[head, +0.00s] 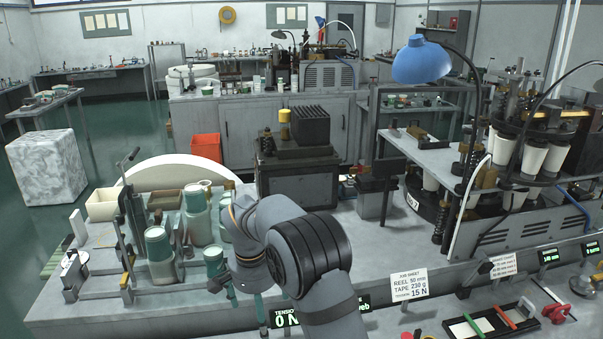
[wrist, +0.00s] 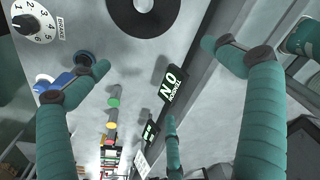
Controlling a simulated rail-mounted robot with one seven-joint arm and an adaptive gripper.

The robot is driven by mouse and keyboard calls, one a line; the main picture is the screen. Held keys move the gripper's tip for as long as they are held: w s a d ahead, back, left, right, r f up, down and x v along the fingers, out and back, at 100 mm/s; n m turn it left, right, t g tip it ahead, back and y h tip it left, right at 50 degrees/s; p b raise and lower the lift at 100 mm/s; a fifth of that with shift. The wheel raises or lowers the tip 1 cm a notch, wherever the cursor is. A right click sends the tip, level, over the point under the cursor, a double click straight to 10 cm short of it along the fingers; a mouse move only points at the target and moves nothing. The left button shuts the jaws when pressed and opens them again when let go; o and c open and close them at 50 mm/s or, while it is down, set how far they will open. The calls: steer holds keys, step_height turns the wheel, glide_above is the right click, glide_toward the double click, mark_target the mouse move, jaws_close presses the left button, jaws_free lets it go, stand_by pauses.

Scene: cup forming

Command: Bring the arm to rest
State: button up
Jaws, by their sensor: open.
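My gripper (wrist: 153,60) is open and empty in the wrist view. Its teal, jointed fingers stand wide apart at left and right, with another finger low in the middle. In the head view my gripper (head: 245,296) is partly hidden by my grey arm, which bends over the front of the bench (head: 120,300). A display reading 0 N (head: 285,319) shows beside the fingers, and it also appears between them in the wrist view (wrist: 171,84). No object is between the fingers.
Green-grey cylinders (head: 160,252) and metal fixtures stand left of my arm. A machine with white cups (head: 533,155) and a blue lamp (head: 421,62) stand at right. A job sheet sign (head: 409,284) is right of my arm. A numbered dial (wrist: 34,22) is in the wrist view.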

steer(key=shift+s+d+f+m+p, duration=0.15)
steer(key=shift+f, duration=0.3)
steer(key=shift+s+d+f+m+p, duration=0.1)
steer(key=shift+d+f+m+p, duration=0.05)
steer(key=shift+f, duration=0.25)
